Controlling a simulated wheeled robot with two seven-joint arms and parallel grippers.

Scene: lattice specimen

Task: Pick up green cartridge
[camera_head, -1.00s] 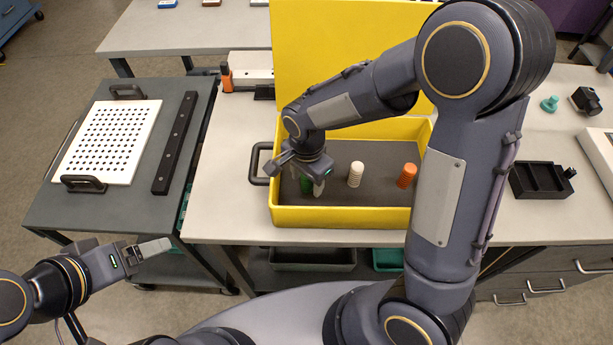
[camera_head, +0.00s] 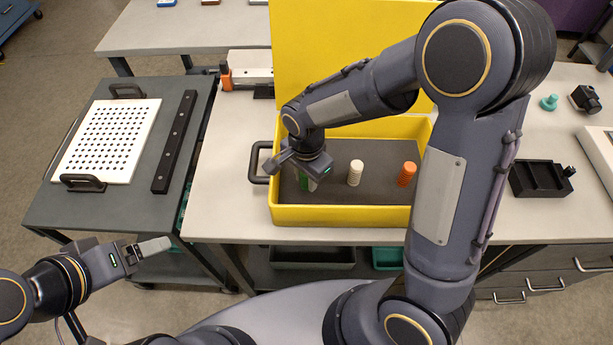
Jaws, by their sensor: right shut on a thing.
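The green cartridge (camera_head: 304,183) stands in the left part of the open yellow case (camera_head: 340,216), mostly hidden by my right gripper. My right gripper (camera_head: 310,181) points down over it and is shut on it. A white cartridge (camera_head: 355,173) and an orange cartridge (camera_head: 407,174) stand upright to the right in the same case. My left gripper (camera_head: 155,246) is at the lower left, away from the case, in front of the dark cart; whether its jaws are open or shut does not show clearly.
The case's raised yellow lid (camera_head: 345,50) stands behind it. A dark cart (camera_head: 75,205) with a white perforated plate (camera_head: 108,140) is at the left. A black tray (camera_head: 540,180) lies on the right of the table. My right arm crosses over the case's right part.

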